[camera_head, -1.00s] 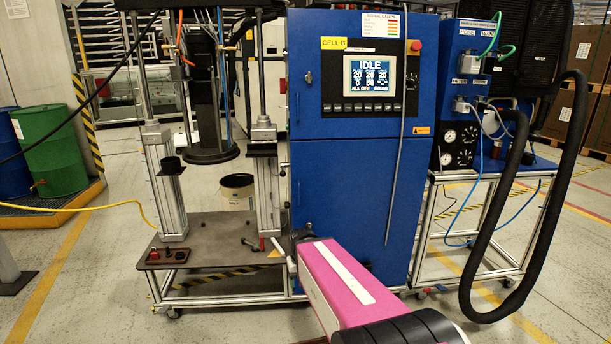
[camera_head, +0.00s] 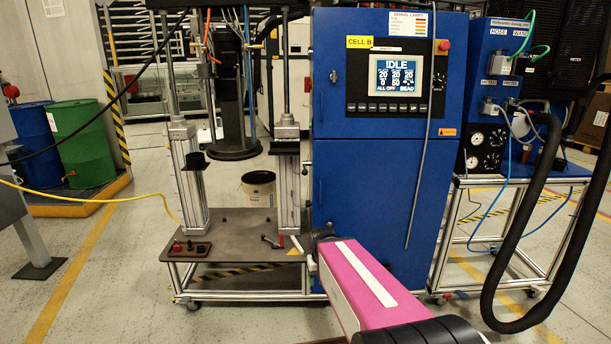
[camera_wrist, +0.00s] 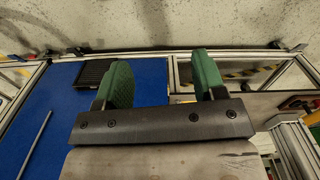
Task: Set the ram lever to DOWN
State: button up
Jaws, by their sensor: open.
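The control block (camera_head: 187,250) with red and dark knobs sits at the front left of the platform in the head view. A small handle with a red end (camera_head: 271,241) lies near the platform's right side. I cannot tell which of these is the ram lever, nor its setting. My gripper shows in the wrist view with two green fingers (camera_wrist: 162,82) spread apart and nothing between them. In the head view its end is mostly hidden behind my pink arm, near the platform's right edge and the blue cabinet.
The pump platform (camera_head: 235,228) carries two upright posts and a dark ram plate (camera_head: 234,152). A black bucket (camera_head: 259,188) stands behind it. The blue cabinet (camera_head: 375,190) with an IDLE screen blocks the right. A black hose (camera_head: 500,260) hangs further right. Floor in front is clear.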

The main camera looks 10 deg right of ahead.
jog(key=shift+c, duration=0.9)
jog(key=w+d+r+n+t+h, duration=0.1)
jog(key=w+r+n+t+h, duration=0.15)
jog(key=w+h, duration=0.4)
jog(key=w+d+r+n+t+h, duration=0.1)
jog(key=w+r+n+h, duration=0.2)
jog(key=w, duration=0.7)
jog(key=w+a+r+n+t+h, duration=0.25)
jog(key=w+a+r+t, duration=0.2)
jog(key=w+r, duration=0.35)
jog(key=w+a+r+n+t+h, duration=0.1)
jog(key=w+a+r+t+h, duration=0.4)
jog(key=r, duration=0.5)
jog(key=w+d+r+g+y, duration=0.1)
jog(key=w+d, duration=0.6)
jog(key=shift+w+r, duration=0.15)
jog(key=shift+r, duration=0.15)
